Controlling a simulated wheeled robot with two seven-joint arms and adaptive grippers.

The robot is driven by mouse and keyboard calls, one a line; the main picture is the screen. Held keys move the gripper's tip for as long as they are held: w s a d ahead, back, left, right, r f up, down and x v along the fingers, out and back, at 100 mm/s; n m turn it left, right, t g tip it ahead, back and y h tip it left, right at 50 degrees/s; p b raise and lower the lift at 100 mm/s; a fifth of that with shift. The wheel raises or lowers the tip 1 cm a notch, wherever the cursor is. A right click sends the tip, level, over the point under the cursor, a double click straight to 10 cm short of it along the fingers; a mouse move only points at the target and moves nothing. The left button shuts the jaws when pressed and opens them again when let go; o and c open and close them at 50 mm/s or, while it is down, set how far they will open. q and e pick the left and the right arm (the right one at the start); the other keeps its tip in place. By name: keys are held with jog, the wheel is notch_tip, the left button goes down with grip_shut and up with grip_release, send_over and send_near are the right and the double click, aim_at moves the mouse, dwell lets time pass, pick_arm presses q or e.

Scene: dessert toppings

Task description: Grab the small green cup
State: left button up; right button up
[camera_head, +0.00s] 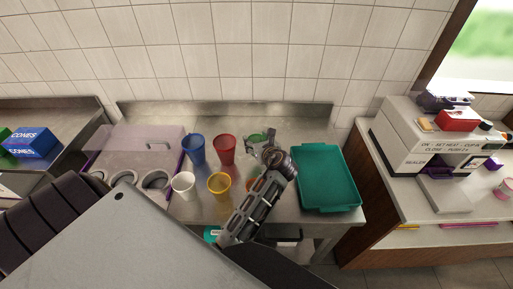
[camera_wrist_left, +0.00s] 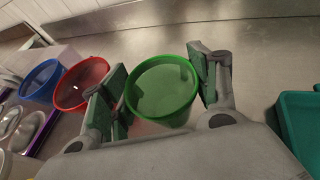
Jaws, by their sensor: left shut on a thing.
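The small green cup (camera_wrist_left: 162,92) stands between the two pads of my left gripper (camera_wrist_left: 160,95) in the left wrist view, with its open rim facing the camera. The pads sit on either side of it, and the gripper is shut on it. In the head view the green cup (camera_head: 256,138) shows only partly behind the fingers of my left gripper (camera_head: 262,142), at the back of the metal table. My right gripper cannot be made out in either view.
A red cup (camera_head: 224,148) and a blue cup (camera_head: 194,148) stand left of the green cup. A white cup (camera_head: 184,185) and a yellow cup (camera_head: 219,184) stand nearer. A teal tray (camera_head: 326,206) lies to the right. The metal backsplash (camera_head: 300,112) is behind.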

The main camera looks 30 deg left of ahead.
pick_arm(q)
notch_tip(320, 180, up, 4)
jog(key=shift+r, duration=0.1)
dwell(0.8)
